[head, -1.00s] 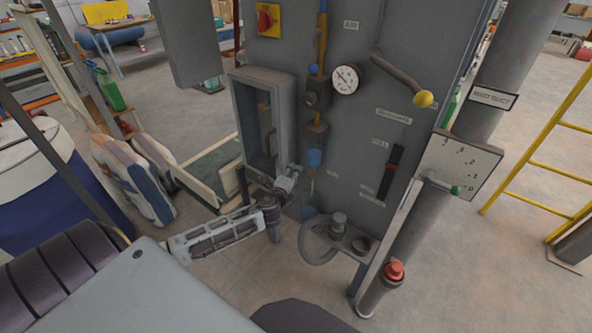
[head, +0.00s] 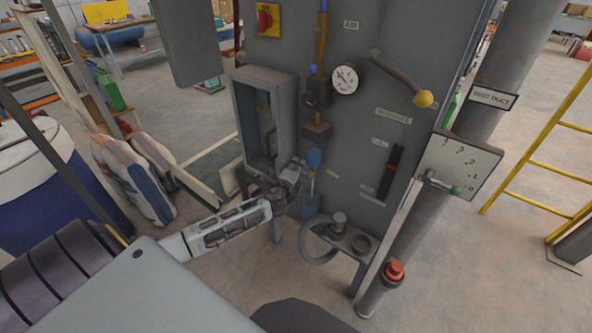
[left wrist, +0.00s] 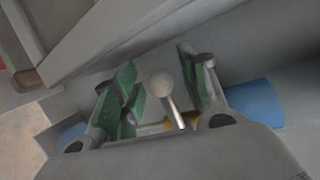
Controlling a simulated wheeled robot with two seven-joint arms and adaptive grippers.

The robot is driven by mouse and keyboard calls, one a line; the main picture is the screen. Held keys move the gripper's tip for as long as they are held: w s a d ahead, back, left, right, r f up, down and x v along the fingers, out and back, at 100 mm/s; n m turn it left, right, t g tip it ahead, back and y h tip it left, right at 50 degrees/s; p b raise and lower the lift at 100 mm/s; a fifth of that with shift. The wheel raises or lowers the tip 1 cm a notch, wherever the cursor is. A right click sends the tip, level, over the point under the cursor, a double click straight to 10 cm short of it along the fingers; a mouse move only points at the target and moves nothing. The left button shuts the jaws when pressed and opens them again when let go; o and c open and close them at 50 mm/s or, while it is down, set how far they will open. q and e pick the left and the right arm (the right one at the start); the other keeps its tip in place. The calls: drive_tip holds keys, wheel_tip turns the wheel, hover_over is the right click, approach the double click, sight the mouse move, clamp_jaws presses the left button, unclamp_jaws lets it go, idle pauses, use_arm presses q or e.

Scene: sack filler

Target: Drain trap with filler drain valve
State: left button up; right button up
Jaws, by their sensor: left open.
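The air line with its dark fittings (head: 316,132) runs down the grey filler panel, with a blue part (head: 314,158) at its lower end. My left gripper (head: 296,170) is just left of and below that blue part; its fingers are small and partly hidden in the head view. In the left wrist view my left gripper (left wrist: 163,78) is open, with green pads apart. A pale ball knob (left wrist: 161,83) on a metal stem stands between the pads, with visible gaps on both sides. I cannot tell for sure that this is the drain valve. My right gripper is not in view.
An open grey box (head: 264,90) on the panel stands close to the left gripper. A gauge (head: 346,79), a yellow-knobbed lever (head: 424,99) and a green-knobbed lever (head: 456,190) are to the right. Filled sacks (head: 130,180) stand at left.

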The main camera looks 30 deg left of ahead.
use_arm(q)
clamp_jaws()
